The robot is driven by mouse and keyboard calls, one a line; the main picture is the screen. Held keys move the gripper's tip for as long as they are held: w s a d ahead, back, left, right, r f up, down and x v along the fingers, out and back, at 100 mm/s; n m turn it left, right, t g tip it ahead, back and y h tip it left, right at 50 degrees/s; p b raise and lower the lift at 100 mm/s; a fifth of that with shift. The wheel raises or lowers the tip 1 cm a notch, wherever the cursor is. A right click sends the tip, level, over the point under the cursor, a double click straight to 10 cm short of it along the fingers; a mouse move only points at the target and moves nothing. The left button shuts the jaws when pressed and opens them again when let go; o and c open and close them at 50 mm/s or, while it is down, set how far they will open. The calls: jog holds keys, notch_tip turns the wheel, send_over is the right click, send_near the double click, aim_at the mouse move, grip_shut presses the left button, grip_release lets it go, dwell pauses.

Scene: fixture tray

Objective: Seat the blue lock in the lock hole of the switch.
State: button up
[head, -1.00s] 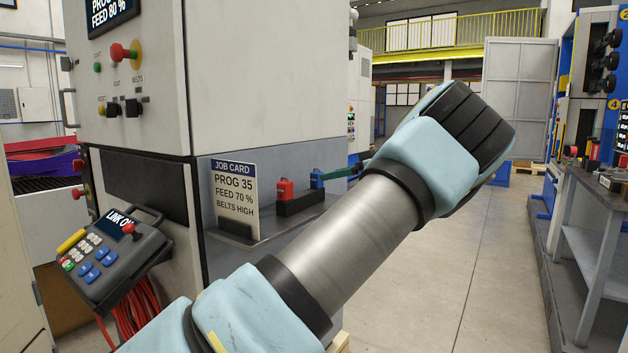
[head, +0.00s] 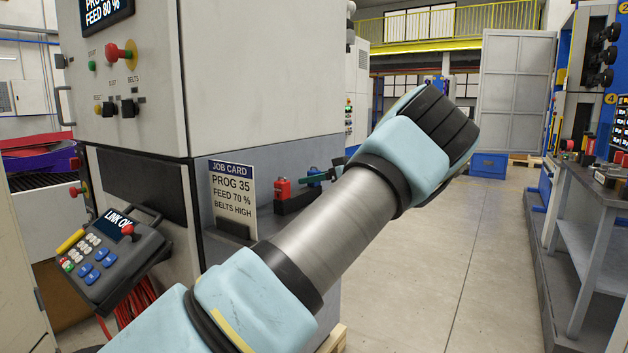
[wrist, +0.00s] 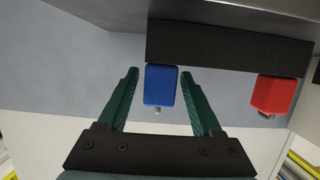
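The blue lock (wrist: 160,86) hangs at the black rack (wrist: 225,46) in the wrist view, with a small metal pin at its near end. My gripper (wrist: 159,76) has green fingers standing open on both sides of the blue lock, with a visible gap on each side. In the head view only a little of the blue lock (head: 313,171) shows behind my gripper (head: 318,178). I cannot make out a lock hole; knobs on the numbered blue cabinet (head: 606,58) are at the far right.
A red lock (wrist: 274,94) sits on the same rack, right of the blue one; it shows in the head view (head: 282,188). A job card (head: 233,190) stands on the ledge left of it. A grey bench (head: 590,215) is at right, with open floor between.

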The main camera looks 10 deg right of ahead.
grip_shut()
dwell(0.3)
notch_tip(320, 180, up, 10)
jog(key=shift+r+b, duration=0.1)
jog(key=shift+b, duration=0.85)
